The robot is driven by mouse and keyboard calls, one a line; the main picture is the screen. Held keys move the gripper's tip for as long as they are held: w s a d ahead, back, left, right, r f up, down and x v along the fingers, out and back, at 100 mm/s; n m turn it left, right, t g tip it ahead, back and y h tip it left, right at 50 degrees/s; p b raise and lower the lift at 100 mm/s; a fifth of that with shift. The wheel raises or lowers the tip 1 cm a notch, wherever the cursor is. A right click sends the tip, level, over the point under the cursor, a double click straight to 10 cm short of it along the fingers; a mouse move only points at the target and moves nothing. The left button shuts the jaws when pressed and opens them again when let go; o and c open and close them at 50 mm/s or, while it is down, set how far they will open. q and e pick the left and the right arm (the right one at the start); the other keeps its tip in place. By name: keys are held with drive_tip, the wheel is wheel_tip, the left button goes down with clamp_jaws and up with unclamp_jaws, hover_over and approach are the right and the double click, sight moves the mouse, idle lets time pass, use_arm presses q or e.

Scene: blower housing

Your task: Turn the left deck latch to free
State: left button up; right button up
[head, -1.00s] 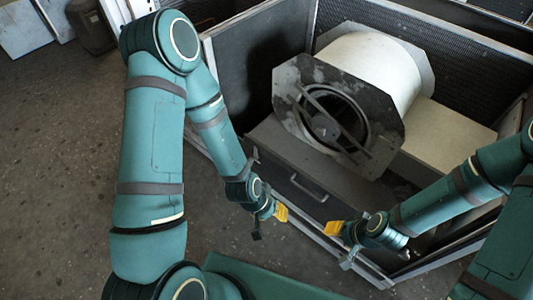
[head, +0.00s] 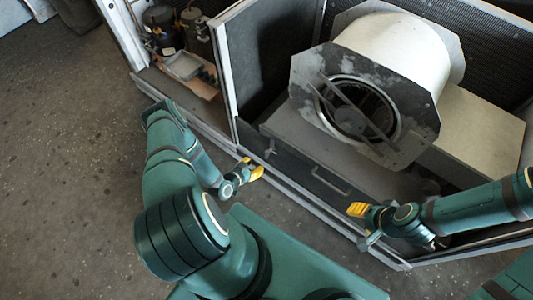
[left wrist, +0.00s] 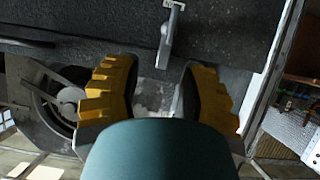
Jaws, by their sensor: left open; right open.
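The left deck latch (left wrist: 170,36) is a small pale metal lever on the dark deck front. In the left wrist view it stands at the top middle, its long arm pointing down the picture. My left gripper (left wrist: 158,75) is open, its two yellow ribbed fingers apart. The latch lies ahead of the gap between them, and nothing is held. My right gripper (head: 357,210) is open and empty by the front frame.
The blower housing (head: 388,85), with a white drum and grey end plate, sits on the deck behind the front panel. A drawer-like handle (head: 330,183) is on that panel. An open bay (head: 185,65) with components is at the upper left. Floor at left is clear.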

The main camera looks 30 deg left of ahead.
sight(267, 154)
use_arm(q)
drive_tip(key=shift+t, duration=0.4)
drive_tip(key=b+x, duration=0.1)
drive_tip(key=x, duration=0.3)
drive_tip(key=a+f+b+x, duration=0.1)
drive_tip(key=x, duration=0.3)
drive_tip(key=b+x, duration=0.1)
drive_tip(key=x, duration=0.3)
drive_tip(key=shift+s+a+f, duration=0.1)
drive_tip(key=shift+a+f, duration=0.2)
drive_tip(key=shift+f, duration=0.2)
drive_tip(key=shift+c, duration=0.4)
clamp_jaws()
